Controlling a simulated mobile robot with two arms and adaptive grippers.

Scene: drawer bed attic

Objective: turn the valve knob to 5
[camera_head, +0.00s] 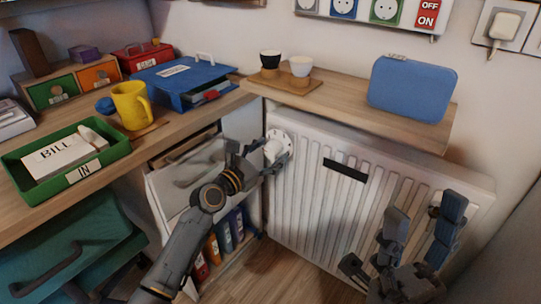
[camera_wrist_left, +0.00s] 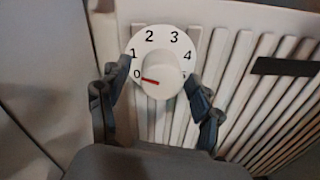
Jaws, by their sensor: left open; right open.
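The white valve knob (camera_head: 279,143) sits at the upper left corner of the white radiator (camera_head: 345,190). In the left wrist view its dial (camera_wrist_left: 160,48) shows the numbers 0 to 4, and the red pointer on the knob points at 0. My right gripper (camera_head: 422,218) is open and empty in front of the radiator's right part.
A wooden shelf (camera_head: 340,101) above the radiator holds a blue case (camera_head: 412,88) and two cups on a board. A desk (camera_head: 20,215) at left carries a green tray, yellow mug and blue binder. An open drawer (camera_head: 180,185) is close to my left arm.

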